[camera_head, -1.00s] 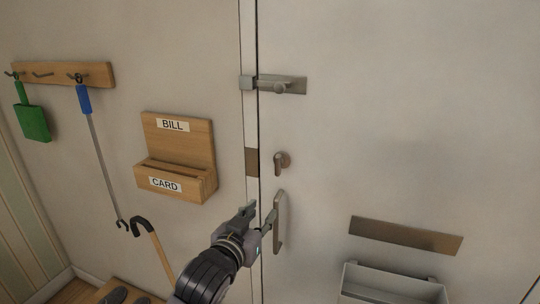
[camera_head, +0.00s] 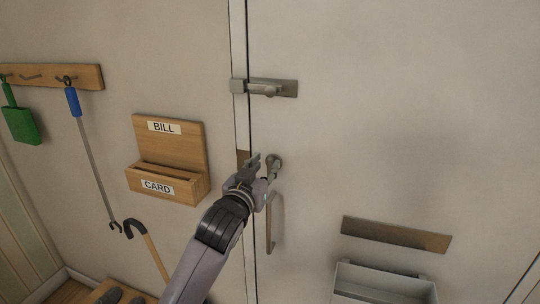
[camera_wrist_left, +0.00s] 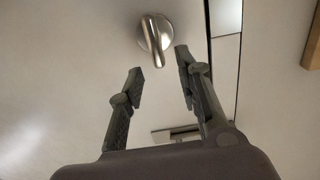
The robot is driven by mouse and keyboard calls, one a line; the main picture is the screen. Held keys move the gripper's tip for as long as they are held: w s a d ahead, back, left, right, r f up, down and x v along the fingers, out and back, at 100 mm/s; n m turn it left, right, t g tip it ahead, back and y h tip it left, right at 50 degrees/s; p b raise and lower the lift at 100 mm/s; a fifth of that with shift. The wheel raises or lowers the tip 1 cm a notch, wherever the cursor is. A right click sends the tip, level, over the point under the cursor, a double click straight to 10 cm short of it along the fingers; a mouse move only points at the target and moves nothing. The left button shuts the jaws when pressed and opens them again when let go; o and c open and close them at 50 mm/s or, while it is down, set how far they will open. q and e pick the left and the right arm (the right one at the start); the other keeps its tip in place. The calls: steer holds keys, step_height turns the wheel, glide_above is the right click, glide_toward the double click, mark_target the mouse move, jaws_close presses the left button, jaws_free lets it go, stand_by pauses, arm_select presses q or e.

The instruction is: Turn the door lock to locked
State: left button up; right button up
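The door lock is a round metal thumb-turn (camera_head: 275,161) on the white door, near its left edge. In the left wrist view the thumb-turn (camera_wrist_left: 155,33) shows clearly, with its lever pointing roughly down along the picture. My left gripper (camera_head: 262,166) is at the lock's lower left in the head view and hides part of it. In the left wrist view the left gripper's two fingers (camera_wrist_left: 158,64) are spread apart, with the lever's end near the gap between their tips. Nothing is held. My right gripper is not in view.
A sliding bolt (camera_head: 268,88) is above the lock, and a pull handle (camera_head: 273,222) is below. A wooden bill and card holder (camera_head: 168,158) hangs on the wall to the left. A mail slot plate (camera_head: 396,233) and grey box (camera_head: 382,284) are at the lower right.

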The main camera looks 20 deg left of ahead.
mark_target(269, 161)
arm_select(q)
steer(key=shift+w+d+p, duration=0.1)
steer(key=shift+w+p, duration=0.2)
steer(key=shift+w, duration=1.9)
jaws_close()
